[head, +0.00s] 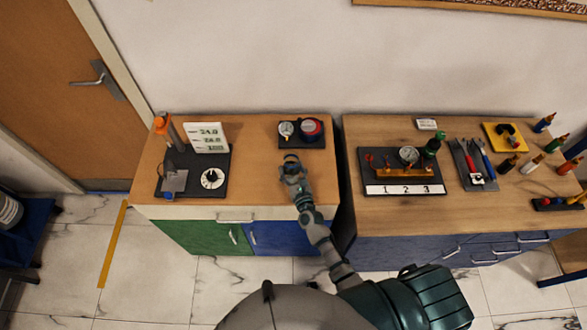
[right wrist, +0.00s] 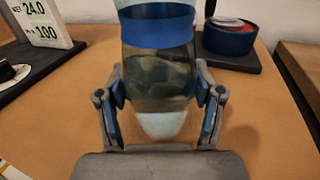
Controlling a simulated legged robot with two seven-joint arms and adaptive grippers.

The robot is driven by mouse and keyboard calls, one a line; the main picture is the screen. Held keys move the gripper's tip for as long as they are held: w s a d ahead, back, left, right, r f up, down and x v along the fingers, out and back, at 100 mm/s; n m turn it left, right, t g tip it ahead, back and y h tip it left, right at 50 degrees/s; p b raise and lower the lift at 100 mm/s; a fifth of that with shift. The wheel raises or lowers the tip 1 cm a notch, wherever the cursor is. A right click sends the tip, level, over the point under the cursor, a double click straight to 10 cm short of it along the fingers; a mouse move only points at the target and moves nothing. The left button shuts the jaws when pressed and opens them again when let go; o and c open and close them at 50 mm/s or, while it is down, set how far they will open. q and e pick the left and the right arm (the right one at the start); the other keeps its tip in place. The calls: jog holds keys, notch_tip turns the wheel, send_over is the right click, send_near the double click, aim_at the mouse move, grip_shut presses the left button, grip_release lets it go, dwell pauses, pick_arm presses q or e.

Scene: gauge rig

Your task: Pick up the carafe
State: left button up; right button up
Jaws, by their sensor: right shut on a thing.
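The carafe (right wrist: 158,70) is a clear, smoky vessel with a blue band, upright in the middle of the right wrist view. Its top is cut off by the picture edge. My right gripper (right wrist: 160,88) is shut on it, with one finger on each side of the lower body. In the head view my right gripper (head: 291,164) is over the left cabinet's wooden top, and the carafe there is small and mostly hidden by the gripper. I cannot tell whether the carafe's base touches the wood. My left gripper is not in view.
Behind the gripper, a dark tray (head: 285,146) holds a round gauge and a red-and-blue round item (head: 311,129). To the left, a black board (head: 220,185) bears a dial and a number card (head: 207,138). A gap separates the right bench (head: 400,207), which carries several tools and bottles.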

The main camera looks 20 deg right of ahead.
aim_at(294, 171)
jog(key=shift+r, duration=0.55)
jog(key=shift+d+r, duration=0.3)
jog(key=shift+r, duration=0.35)
jog(key=shift+s+d+r+p, duration=0.25)
jog(key=shift+r+p, duration=0.1)
jog(key=shift+r, duration=0.2)
jog(key=shift+s+a, duration=0.45)
jog(key=shift+s, duration=0.3)
pick_arm(q)
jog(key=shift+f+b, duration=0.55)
jog(key=shift+b, duration=0.35)
pick_arm(e)
jog(key=s+a+r, duration=0.1)
jog(key=s+a, duration=0.6)
jog(key=s, duration=0.5)
jog(key=shift+a+r, duration=0.2)
jog(key=shift+r, duration=0.05)
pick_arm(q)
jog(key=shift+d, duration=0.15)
pick_arm(e)
jog(key=shift+d, duration=0.2)
